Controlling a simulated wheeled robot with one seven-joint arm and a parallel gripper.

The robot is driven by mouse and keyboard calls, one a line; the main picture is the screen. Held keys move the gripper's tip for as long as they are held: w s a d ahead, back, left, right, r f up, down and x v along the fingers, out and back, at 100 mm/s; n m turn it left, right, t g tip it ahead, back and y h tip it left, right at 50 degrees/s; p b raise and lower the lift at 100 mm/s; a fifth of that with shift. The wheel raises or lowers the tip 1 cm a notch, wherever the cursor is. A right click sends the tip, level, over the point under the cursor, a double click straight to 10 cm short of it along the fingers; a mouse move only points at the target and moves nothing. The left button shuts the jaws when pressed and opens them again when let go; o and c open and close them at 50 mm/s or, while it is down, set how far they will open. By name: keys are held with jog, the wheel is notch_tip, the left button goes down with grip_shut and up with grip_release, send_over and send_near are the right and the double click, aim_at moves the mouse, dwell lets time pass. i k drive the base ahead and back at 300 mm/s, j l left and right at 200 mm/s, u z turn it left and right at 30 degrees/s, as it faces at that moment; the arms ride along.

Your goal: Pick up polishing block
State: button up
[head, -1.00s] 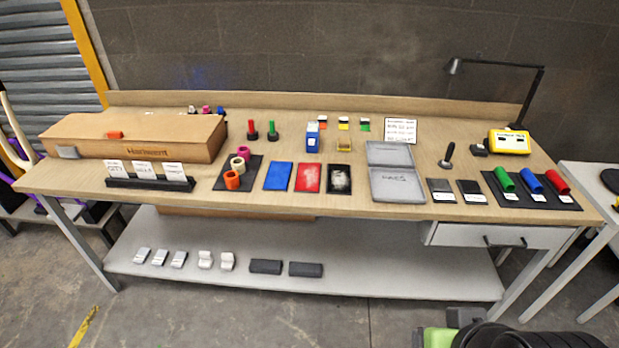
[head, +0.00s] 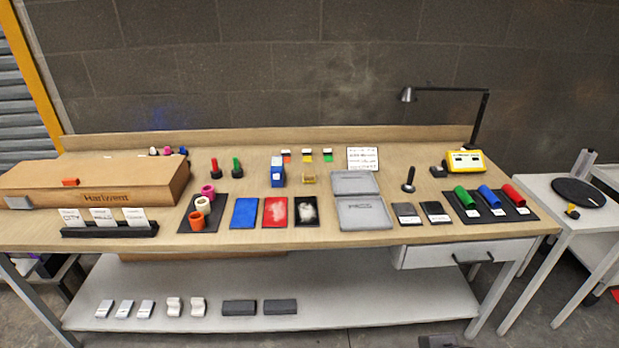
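I cannot tell for sure which thing is the polishing block. Two dark grey oblong blocks, a left one (head: 239,307) and a right one (head: 280,306), lie side by side on the lower shelf. Left of them on the shelf are two white shaped blocks (head: 174,307) and several smaller grey-white blocks (head: 125,309). On the bench top, two flat dark pieces with white labels, a left one (head: 407,213) and a right one (head: 435,211), lie right of an open grey case (head: 364,213). My gripper is not in view.
The wooden bench (head: 330,238) holds a cardboard box (head: 90,184), coloured pads, rolls and a lamp (head: 440,90). A drawer (head: 465,254) hangs under its right side. The lower shelf (head: 380,300) is bare right of the dark blocks. A side table (head: 560,213) stands at right.

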aim_at(308, 176)
jog(key=i+j+u, duration=0.35)
jog(key=i+u, duration=0.15)
jog(key=i, duration=0.3)
jog(key=i+u, duration=0.45)
jog(key=i, duration=0.4)
